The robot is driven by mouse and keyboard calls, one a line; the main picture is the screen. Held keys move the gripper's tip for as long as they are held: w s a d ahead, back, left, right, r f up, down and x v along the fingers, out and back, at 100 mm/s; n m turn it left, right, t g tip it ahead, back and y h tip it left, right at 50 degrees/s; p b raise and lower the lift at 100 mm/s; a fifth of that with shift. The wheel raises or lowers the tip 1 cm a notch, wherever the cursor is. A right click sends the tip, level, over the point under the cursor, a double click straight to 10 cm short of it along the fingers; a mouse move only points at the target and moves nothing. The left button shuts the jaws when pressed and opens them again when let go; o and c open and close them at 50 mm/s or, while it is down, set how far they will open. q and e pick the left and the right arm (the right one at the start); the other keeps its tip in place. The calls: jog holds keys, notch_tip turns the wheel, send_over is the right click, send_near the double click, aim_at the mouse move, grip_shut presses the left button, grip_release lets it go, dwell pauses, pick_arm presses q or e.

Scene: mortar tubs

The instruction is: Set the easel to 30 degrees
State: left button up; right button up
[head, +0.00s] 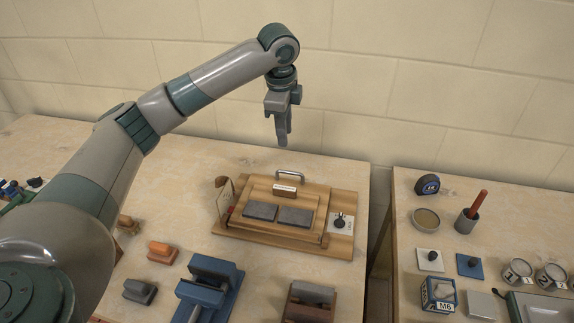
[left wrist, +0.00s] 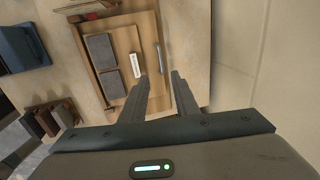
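The wooden easel (head: 256,190) lies on the left table, with a low panel in a wooden base. It carries two grey pads (head: 260,211), a small white label (head: 285,189) and a metal handle (head: 290,174) at its far edge. A pale upright plate (head: 223,201) stands at its left side; its markings are too small to read. A black knob (head: 340,219) sits on a white plate at its right. The panel looks flat or nearly so; I cannot read its angle. My left gripper (head: 283,143) is open and empty, pointing down above and behind the handle. The left wrist view shows its parted fingers (left wrist: 160,78) near the handle (left wrist: 158,58).
A blue vise (head: 208,283), an orange block (head: 162,251), a grey block (head: 140,290) and a brown-grey block (head: 310,300) stand in front of the easel. A gap separates the right table, which holds a tape measure (head: 427,184), cups and tiles. A wall stands behind.

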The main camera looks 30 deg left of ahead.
aim_at(287, 173)
pick_arm(q)
jog(key=w+f+p, duration=0.1)
jog(key=f, duration=0.4)
jog(key=w+f+p, duration=0.1)
jog(key=f, duration=0.3)
jog(key=w+f+p, duration=0.1)
jog(key=f, duration=0.4)
jog(key=shift+a+f, duration=0.35)
jog(key=shift+a, duration=0.05)
jog(key=shift+s, duration=0.1)
grip_shut()
